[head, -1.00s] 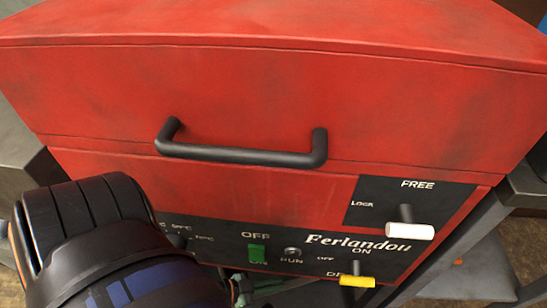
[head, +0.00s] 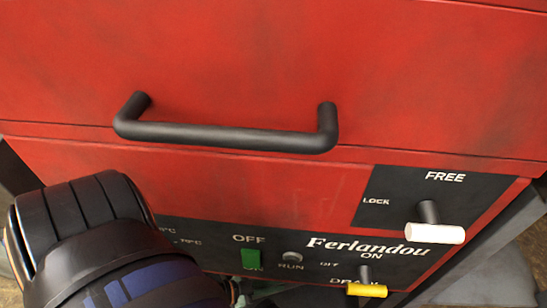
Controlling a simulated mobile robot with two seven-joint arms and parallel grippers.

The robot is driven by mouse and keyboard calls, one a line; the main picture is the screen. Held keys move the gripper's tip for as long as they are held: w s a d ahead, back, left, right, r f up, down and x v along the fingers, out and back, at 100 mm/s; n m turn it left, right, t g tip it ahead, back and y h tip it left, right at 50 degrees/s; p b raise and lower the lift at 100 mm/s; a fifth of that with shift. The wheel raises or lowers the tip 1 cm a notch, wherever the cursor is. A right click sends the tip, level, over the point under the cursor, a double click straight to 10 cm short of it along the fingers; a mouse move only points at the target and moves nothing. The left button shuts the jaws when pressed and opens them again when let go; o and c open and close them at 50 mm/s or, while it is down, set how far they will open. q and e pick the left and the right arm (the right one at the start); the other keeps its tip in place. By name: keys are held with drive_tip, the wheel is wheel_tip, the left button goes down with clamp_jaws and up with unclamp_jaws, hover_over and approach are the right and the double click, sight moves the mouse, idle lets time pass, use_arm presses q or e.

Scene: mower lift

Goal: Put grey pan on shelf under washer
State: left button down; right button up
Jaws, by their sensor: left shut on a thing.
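The washer (head: 250,60) is a large red cabinet with a black bar handle (head: 225,137) and a black control panel. My left arm comes in from the lower left, in front of the panel's left part. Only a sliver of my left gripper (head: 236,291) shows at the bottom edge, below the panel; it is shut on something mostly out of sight. A narrow grey edge (head: 300,297) beside it, under the washer's front, looks like part of the grey pan, but most of it is cut off. The shelf under the washer cannot be made out. My right gripper is not in view.
A white-tipped lever (head: 435,233) and a yellow-tipped lever (head: 367,290) stick out from the panel on the right. A green switch (head: 250,259) sits left of them. Grey frame legs flank the washer, with some floor showing at lower right.

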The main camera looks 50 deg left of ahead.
use_arm(q)
wheel_tip(320, 180, down, 3)
drive_tip(key=shift+r+b, duration=0.1)
drive_tip(key=shift+b, duration=0.75)
drive_tip(key=shift+r, duration=0.1)
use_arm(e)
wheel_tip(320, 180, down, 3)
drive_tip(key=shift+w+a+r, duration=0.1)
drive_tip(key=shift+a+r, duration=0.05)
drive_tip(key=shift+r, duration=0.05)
use_arm(q)
drive_tip(key=c, duration=1.4)
unclamp_jaws()
drive_tip(key=shift+f, duration=0.2)
drive_tip(key=o, duration=0.4)
drive_tip(key=shift+r, duration=0.15)
